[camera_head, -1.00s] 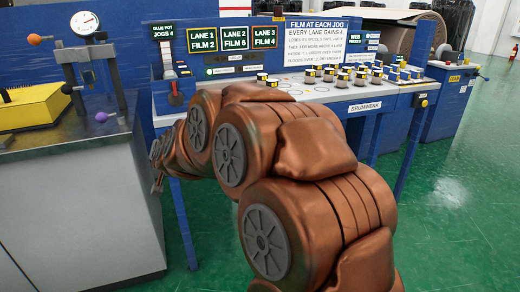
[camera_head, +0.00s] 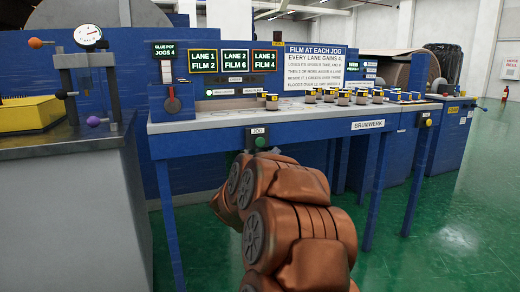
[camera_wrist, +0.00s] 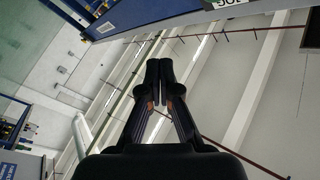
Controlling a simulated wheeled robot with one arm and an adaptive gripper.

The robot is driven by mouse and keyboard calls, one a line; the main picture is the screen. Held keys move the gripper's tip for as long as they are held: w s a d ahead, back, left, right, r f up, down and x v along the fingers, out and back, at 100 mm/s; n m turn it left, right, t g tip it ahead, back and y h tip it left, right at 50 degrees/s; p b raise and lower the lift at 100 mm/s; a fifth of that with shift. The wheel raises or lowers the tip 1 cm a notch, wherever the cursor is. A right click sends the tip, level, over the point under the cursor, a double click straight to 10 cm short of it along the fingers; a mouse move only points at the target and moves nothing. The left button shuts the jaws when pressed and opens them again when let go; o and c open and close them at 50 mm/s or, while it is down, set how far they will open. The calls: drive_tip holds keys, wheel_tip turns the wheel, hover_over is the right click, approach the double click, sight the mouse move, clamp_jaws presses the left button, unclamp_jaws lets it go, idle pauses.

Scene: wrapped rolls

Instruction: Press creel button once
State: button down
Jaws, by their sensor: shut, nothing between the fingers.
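The blue console (camera_head: 290,133) stands across the head view. A green button (camera_head: 261,142) sits on its front under a sign reading JOG. A yellow button (camera_head: 428,122) is on the front at the right end. No label reading "creel" is legible, so I cannot tell which button it is. My gripper (camera_wrist: 158,75) is shut and empty in the wrist view, pointing up towards the ceiling. In the head view the fingers are hidden behind my copper arm, just below the JOG button. Part of the JOG sign (camera_wrist: 229,3) shows upside down at the wrist view's top edge.
A grey bench (camera_head: 70,145) stands at left. Green floor (camera_head: 450,235) is clear at right.

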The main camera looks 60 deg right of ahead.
sight(263, 142)
drive_tip(key=shift+w, duration=0.1)
drive_tip(key=w+d+p, duration=0.2)
drive_tip(key=w+d, duration=0.2)
drive_tip(key=w, duration=0.3)
drive_tip(key=shift+w+d, duration=0.15)
drive_tip(key=shift+d, duration=0.25)
drive_tip(key=shift+w+r+p, duration=0.1)
drive_tip(key=shift+p, duration=0.25)
idle(1.3)
drive_tip(key=shift+w+d, duration=0.2)
drive_tip(key=shift+w+d+p, duration=0.45)
drive_tip(key=shift+w+p, duration=0.3)
idle(1.4)
drive_tip(key=shift+s, duration=0.15)
idle(0.3)
drive_tip(key=shift+s+a, duration=0.7)
drive_tip(key=shift+s, duration=0.25)
